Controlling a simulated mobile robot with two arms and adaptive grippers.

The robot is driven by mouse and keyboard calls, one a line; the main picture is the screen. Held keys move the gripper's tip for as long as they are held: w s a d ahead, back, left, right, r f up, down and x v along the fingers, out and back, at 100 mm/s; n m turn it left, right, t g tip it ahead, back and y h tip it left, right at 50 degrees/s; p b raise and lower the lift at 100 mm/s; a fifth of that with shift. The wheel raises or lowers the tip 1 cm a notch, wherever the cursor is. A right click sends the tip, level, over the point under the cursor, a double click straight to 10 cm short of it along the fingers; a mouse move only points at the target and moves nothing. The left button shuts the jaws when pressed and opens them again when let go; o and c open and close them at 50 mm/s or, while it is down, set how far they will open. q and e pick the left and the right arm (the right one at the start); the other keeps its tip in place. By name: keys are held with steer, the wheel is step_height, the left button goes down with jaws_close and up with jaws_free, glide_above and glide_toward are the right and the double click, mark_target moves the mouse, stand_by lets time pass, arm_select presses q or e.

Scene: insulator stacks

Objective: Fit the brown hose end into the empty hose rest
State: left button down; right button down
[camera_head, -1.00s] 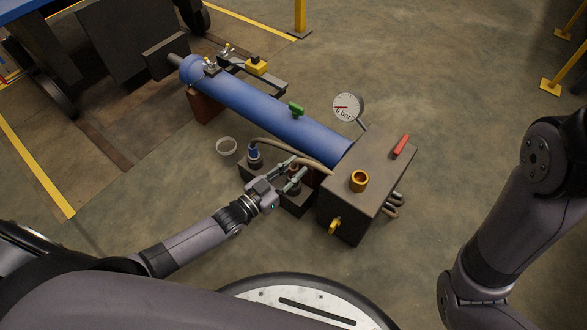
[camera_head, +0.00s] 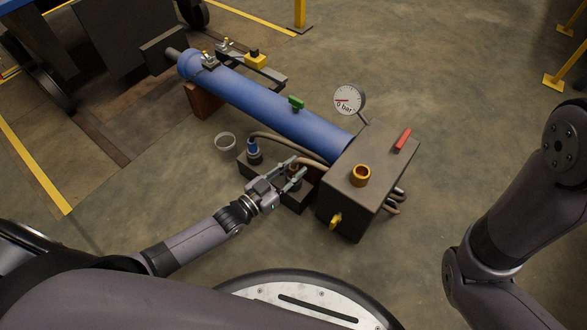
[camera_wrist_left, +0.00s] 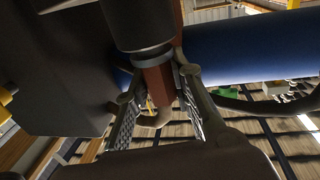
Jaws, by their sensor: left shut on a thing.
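The brown hose end (camera_head: 293,169) is between the fingers of my left gripper (camera_head: 299,166), which is shut on it at the right part of the dark rest block (camera_head: 292,198). In the left wrist view the brown hose end (camera_wrist_left: 158,84) sits between the two finger pads, next to a grey ring and a dark cylinder. The fingers partly hide its place on the block, so I cannot tell whether it is seated. A blue hose end (camera_head: 252,146) stands upright in the left part of the block. My right gripper is out of view.
A dark box (camera_head: 345,205) with a brass ring (camera_head: 361,175), a red handle (camera_head: 403,139) and a gauge (camera_head: 348,99) stands to the right. A blue cylinder (camera_head: 265,108) lies behind. A small bowl (camera_head: 225,142) is on the floor at left.

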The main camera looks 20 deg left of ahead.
arm_select(q)
steer(key=shift+f, duration=0.15)
steer(key=c, duration=1.3)
jaws_free()
steer(key=shift+s+a, duration=0.1)
steer(key=shift+s, duration=0.05)
steer(key=v, duration=1.1)
steer(key=shift+s+a, duration=0.15)
steer(key=shift+s, duration=0.15)
